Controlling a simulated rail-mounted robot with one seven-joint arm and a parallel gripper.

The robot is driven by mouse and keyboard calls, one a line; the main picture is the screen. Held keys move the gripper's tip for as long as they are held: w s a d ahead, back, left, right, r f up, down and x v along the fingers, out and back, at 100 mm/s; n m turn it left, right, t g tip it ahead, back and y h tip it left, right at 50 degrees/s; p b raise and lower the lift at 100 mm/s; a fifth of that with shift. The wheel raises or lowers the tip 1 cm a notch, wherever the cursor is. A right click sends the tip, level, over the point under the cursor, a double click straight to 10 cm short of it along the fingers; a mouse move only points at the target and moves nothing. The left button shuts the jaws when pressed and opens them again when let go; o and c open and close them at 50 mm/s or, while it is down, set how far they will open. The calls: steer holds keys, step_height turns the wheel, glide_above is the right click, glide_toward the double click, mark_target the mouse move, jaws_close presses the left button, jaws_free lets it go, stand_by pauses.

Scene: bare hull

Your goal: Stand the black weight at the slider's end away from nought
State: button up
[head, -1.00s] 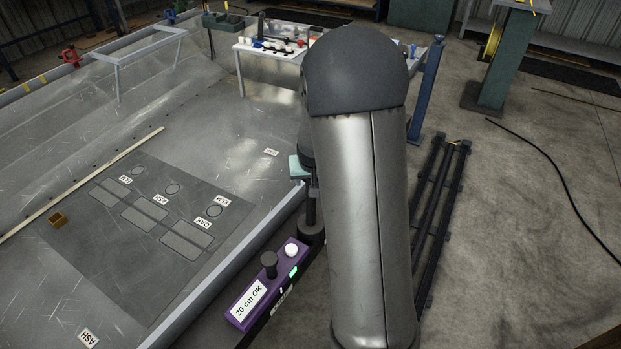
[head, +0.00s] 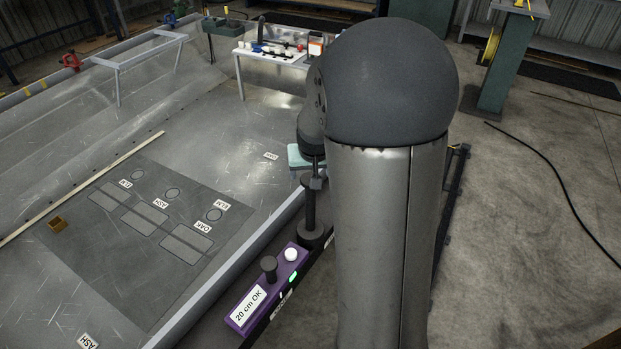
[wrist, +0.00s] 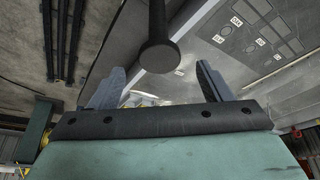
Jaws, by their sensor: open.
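A dark bar (head: 262,334) runs along the slider's right side. A white table (head: 272,57) with small items stands behind. My arm hides the right middle.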

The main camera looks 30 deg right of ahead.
steer(key=s+a+r+n+g, duration=0.1)
steer(key=s+a+n+g, duration=0.1)
steer(key=s+a, duration=0.5)
steer(key=s+a+r+n+g+y, duration=0.1)
steer(key=s+a, duration=0.6)
steer(key=s, duration=1)
steer(key=shift+s+a+r+n+g+y, duration=0.15)
steer(key=shift+s+r+n+g+y, duration=0.25)
steer(key=shift+g, duration=0.3)
